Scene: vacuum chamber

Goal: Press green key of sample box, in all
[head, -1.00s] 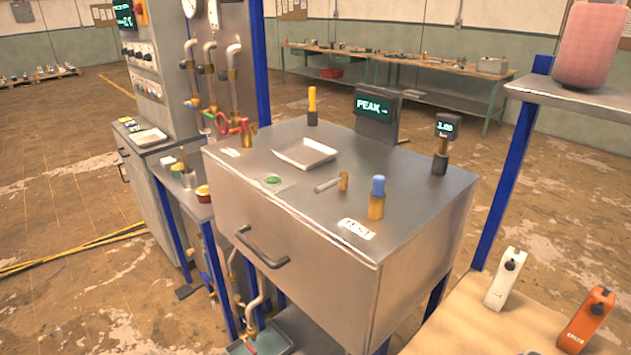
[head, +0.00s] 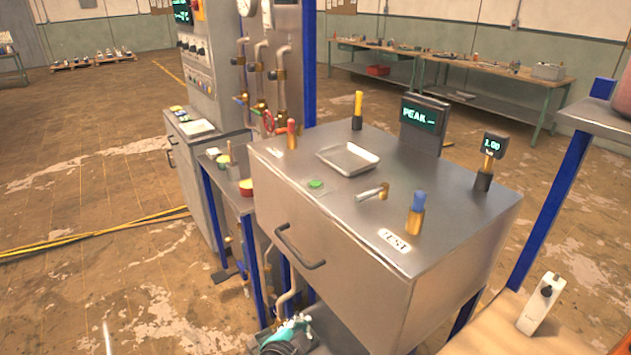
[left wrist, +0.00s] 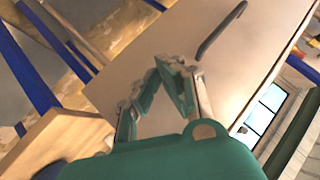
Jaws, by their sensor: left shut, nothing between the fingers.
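The green key (head: 316,184) is a small round button on a plate on the steel top of the sample box (head: 340,255), near its front left edge. My left gripper (head: 303,322) is low in front of the box, below its dark handle (head: 300,247) and well away from the key. The left wrist view shows the gripper's fingers (left wrist: 170,72) closed together with nothing between them, in front of the box's plain front face (left wrist: 130,50). The key is not in the left wrist view. My right gripper is not in view.
The box top carries a shallow tray (head: 348,158), a small lever (head: 372,192), a blue-capped post (head: 416,213), a red-capped post (head: 291,134), a yellow-capped post (head: 357,110) and a PEAK display (head: 424,122).

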